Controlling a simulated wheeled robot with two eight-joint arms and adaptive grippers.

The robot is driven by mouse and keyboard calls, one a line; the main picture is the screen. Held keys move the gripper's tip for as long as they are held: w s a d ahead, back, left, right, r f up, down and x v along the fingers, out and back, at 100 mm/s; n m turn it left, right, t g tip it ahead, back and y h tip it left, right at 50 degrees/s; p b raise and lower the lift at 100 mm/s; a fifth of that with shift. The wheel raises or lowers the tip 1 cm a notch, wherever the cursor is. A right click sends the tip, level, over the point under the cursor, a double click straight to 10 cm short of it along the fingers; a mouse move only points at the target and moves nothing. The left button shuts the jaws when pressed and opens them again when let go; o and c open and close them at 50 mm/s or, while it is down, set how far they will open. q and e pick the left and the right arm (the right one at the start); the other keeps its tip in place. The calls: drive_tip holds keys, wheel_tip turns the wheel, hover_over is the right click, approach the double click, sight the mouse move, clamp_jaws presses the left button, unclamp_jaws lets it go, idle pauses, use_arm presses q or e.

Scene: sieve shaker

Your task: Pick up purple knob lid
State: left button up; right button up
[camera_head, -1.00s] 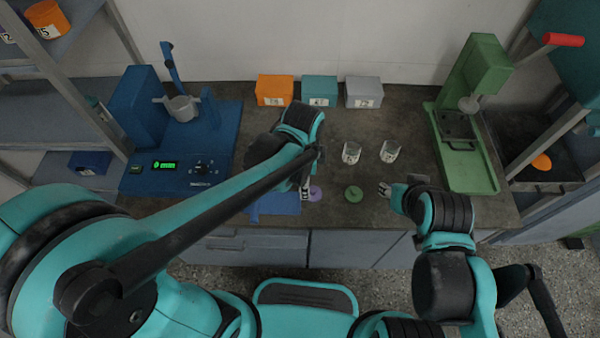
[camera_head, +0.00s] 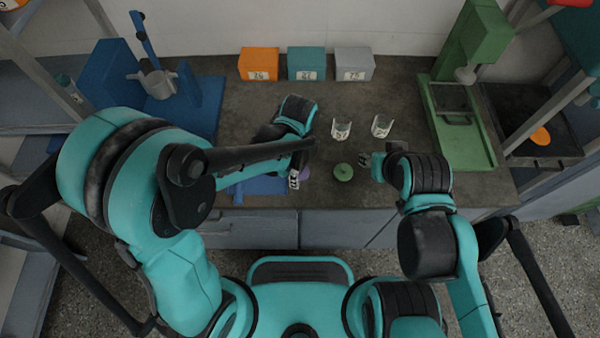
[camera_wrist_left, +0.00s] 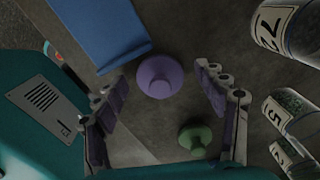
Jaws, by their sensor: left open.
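The purple knob lid (camera_wrist_left: 160,76) lies on the grey-brown counter, with its round knob up. In the left wrist view it sits ahead of and between the fingers of my left gripper (camera_wrist_left: 168,92), which is open and empty. In the head view only a sliver of the purple lid (camera_head: 304,174) shows beside my left gripper (camera_head: 294,180), which hides most of it. My right gripper (camera_head: 369,161) hangs over the counter right of the green knob lid (camera_head: 343,172); its fingers are too small to judge.
A blue tray (camera_wrist_left: 100,30) lies beside the purple lid. The green knob lid (camera_wrist_left: 195,137) is close by. Labelled jars (camera_head: 341,129) stand behind it. Orange, teal and grey boxes (camera_head: 354,64) line the wall. A green press (camera_head: 462,120) stands right, a blue machine (camera_head: 110,85) left.

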use_arm(q)
drive_tip(key=shift+r, duration=0.1)
drive_tip(key=shift+c, duration=1)
drive_tip(key=c, duration=0.7)
drive_tip(key=shift+c, duration=0.2)
